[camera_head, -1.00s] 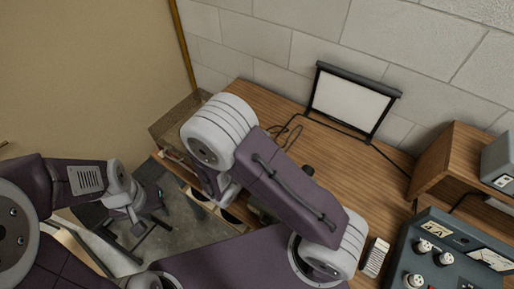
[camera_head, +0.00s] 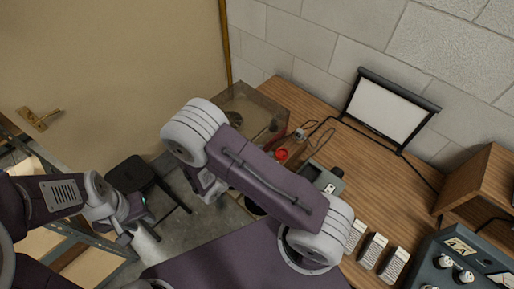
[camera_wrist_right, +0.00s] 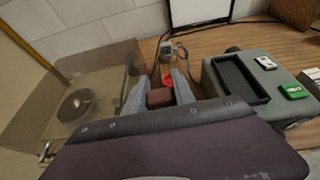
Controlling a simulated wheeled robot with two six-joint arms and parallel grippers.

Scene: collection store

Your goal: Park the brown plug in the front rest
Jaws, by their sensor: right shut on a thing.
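A brown block, which looks like the brown plug (camera_wrist_right: 160,98), sits between the two grey fingers of my right gripper (camera_wrist_right: 157,82) in the right wrist view. The fingers are shut on it. In the head view my right arm hides this plug and its fingers. I cannot make out which part is the front rest. A red piece (camera_wrist_right: 167,80) lies just beyond the plug; it also shows in the head view (camera_head: 281,155). My left gripper (camera_head: 138,217) hangs over the floor at the left, away from the desk; its jaws are too unclear to read.
A clear-walled case (camera_wrist_right: 78,82) with a round thing inside stands left of the plug. A grey device (camera_wrist_right: 268,68) with a dark recess stands to the right. A corded grey piece (camera_head: 299,134) lies behind. A control box (camera_head: 455,262) stands at the desk's right. A black stool (camera_head: 140,172) stands below.

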